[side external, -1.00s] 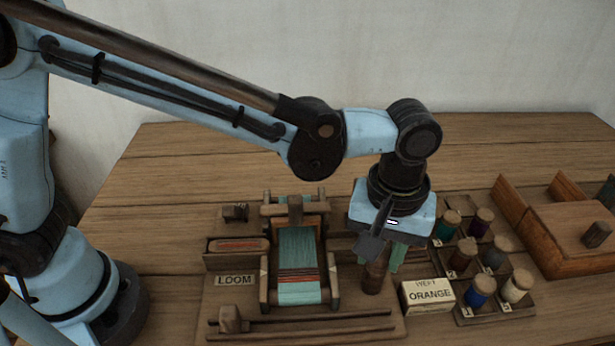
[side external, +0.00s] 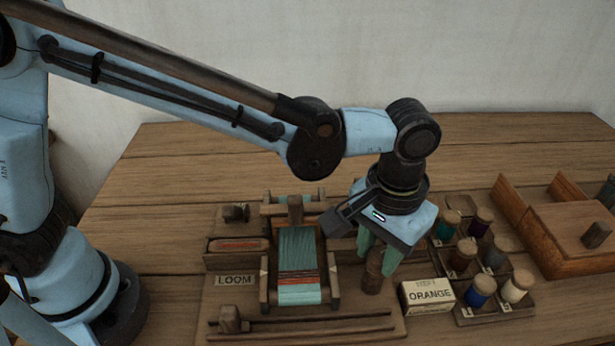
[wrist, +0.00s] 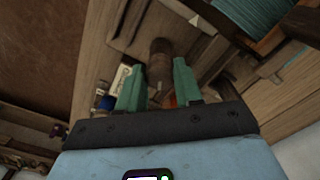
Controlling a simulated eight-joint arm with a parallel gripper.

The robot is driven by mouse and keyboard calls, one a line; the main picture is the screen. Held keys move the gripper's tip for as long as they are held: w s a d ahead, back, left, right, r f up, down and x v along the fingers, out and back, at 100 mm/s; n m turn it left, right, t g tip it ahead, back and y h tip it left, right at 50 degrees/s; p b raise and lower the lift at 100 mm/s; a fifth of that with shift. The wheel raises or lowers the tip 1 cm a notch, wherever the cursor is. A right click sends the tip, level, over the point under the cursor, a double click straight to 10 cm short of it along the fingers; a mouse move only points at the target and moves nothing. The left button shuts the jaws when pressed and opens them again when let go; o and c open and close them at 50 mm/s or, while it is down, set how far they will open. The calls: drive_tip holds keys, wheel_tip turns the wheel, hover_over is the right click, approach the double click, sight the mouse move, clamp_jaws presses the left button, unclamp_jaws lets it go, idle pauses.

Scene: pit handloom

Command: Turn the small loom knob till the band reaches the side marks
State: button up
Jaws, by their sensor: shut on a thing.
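The small loom knob (side external: 373,272) is a dark wooden post to the right of the loom frame. My gripper (side external: 375,256) points down over it, its green fingers shut on the knob's upper part. In the wrist view the knob (wrist: 160,62) shows between the two fingers (wrist: 159,82). The teal cloth (side external: 298,248) runs down the loom. Its red and dark striped band (side external: 298,278) lies across the lower part, close to the level of the pale side marks, the left one (side external: 264,271) and right one (side external: 332,268). I cannot tell whether they line up exactly.
A box labelled ORANGE (side external: 428,295) stands close to the right of the knob. Beyond it is a rack of several spools (side external: 482,290), then a wooden box (side external: 570,235). A shuttle (side external: 238,245) lies left of the loom. Free tabletop lies behind.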

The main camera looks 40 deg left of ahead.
sight(379, 254)
drive_tip(key=shift+m, duration=1)
drive_tip(key=o, duration=1)
drive_tip(key=shift+o, duration=0.2)
drive_tip(key=shift+r, duration=0.15)
wheel_tip(379, 254, up, 12)
